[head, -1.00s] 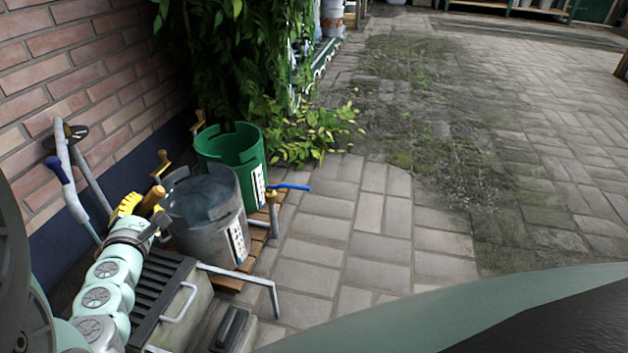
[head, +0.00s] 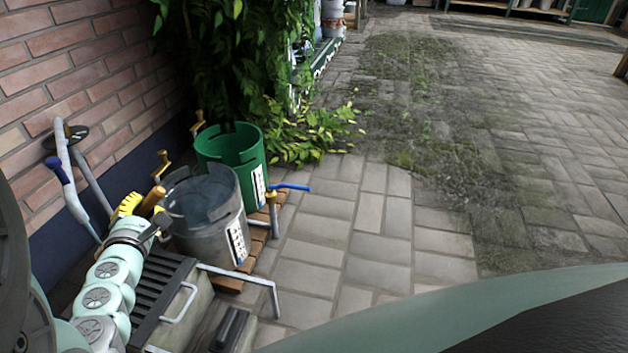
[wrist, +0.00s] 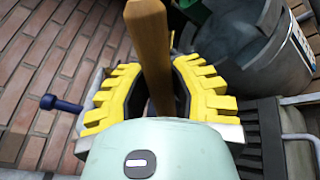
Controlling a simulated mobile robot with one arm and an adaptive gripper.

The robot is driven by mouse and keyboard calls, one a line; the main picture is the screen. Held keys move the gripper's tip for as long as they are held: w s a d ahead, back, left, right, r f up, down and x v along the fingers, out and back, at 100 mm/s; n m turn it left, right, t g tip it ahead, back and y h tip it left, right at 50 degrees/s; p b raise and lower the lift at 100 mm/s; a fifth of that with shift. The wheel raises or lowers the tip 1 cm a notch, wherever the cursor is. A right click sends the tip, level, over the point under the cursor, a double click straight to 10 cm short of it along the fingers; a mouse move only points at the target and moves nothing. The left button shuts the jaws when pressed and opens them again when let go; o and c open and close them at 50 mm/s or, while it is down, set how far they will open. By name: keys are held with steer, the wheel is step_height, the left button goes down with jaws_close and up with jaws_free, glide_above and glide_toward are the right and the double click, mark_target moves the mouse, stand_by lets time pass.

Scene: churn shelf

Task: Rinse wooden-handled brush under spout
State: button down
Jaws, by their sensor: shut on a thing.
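My gripper (wrist: 158,92) has yellow ribbed fingers closed around a wooden handle, and it also shows in the head view (head: 138,207). The wooden-handled brush (wrist: 148,40) shows only its brown handle, which stands up between the fingers; its top also shows in the head view (head: 152,200). The brush's bristle end is hidden. A pale grey pipe (head: 74,200) with a blue end, seemingly the spout, stands by the brick wall, left of my gripper. In the wrist view, a blue-ended part (wrist: 62,105) shows left of the fingers.
A black slatted grate (head: 160,290) lies in front, beside a metal rail (head: 240,273). The brick wall (head: 85,60) bounds the left. Paving (head: 340,225) at right is clear.

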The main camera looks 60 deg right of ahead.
steer(key=shift+s+d+r+p, duration=0.3)
steer(key=shift+s+p, duration=0.1)
steer(key=shift+s, duration=0.2)
steer(key=s+d+r+p, duration=0.1)
steer(key=s+d, duration=0.3)
steer(key=s, duration=0.8)
steer(key=shift+d+r+p, duration=0.15)
steer(key=shift+r+p, duration=0.1)
steer(key=shift+p, duration=0.55)
